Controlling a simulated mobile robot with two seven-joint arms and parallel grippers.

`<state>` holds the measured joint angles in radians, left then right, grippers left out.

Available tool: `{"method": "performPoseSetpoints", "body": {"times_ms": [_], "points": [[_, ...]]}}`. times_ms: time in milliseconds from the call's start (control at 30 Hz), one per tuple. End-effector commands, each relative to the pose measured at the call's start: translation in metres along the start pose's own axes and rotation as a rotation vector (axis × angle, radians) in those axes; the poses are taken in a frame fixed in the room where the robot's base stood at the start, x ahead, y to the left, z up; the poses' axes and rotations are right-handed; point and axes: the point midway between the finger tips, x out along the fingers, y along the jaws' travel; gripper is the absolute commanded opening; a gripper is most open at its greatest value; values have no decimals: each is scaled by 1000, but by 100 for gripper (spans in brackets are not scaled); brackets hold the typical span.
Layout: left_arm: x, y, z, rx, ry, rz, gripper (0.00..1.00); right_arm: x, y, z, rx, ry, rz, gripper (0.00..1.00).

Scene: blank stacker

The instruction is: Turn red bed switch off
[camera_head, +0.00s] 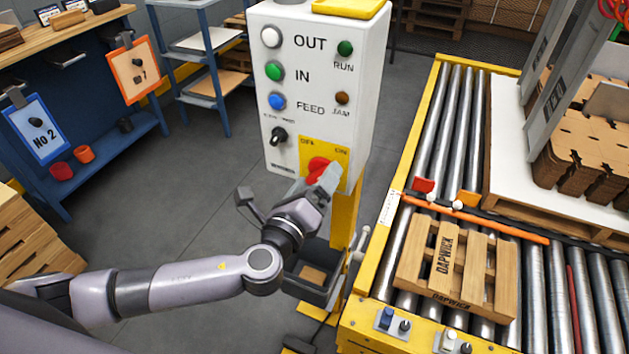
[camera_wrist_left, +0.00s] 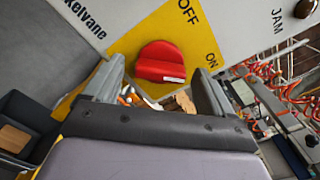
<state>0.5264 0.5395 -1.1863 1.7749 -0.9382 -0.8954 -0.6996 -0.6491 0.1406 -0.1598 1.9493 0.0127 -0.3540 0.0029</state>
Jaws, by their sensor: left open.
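The red switch (camera_head: 317,168) is a rotary knob on a yellow plate marked OFF and ON, low on the white control box (camera_head: 322,90). In the left wrist view the red knob (camera_wrist_left: 161,62) carries a white mark at its lower right edge. My left gripper (camera_head: 322,182) is at the knob and partly hides it in the head view. In the left wrist view its two fingers (camera_wrist_left: 158,88) are apart, with the knob ahead of and between them; contact cannot be told. My right gripper is not in view.
A roller conveyor (camera_head: 440,130) with a yellow frame stands on the right, carrying a wooden pallet (camera_head: 458,262). A grey bin (camera_head: 312,275) sits below the box. A blue workbench (camera_head: 90,130) stands at left.

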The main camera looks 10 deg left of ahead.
Motion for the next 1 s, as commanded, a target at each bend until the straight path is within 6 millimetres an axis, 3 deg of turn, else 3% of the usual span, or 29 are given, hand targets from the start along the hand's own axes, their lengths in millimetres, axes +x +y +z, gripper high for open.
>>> {"method": "performPoseSetpoints", "body": {"times_ms": [67, 233, 267, 667, 1000], "points": [[0, 0, 0, -1, 0, 0, 85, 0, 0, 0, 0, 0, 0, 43], [0, 0, 0, -1, 0, 0, 33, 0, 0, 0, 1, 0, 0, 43], [0, 0, 0, -1, 0, 0, 29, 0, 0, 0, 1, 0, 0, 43], [-1, 1, -1, -68, -1, 2, 29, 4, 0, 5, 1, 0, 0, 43], [-1, 2, -3, -325, -1, 2, 29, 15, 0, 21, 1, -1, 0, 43]]}}
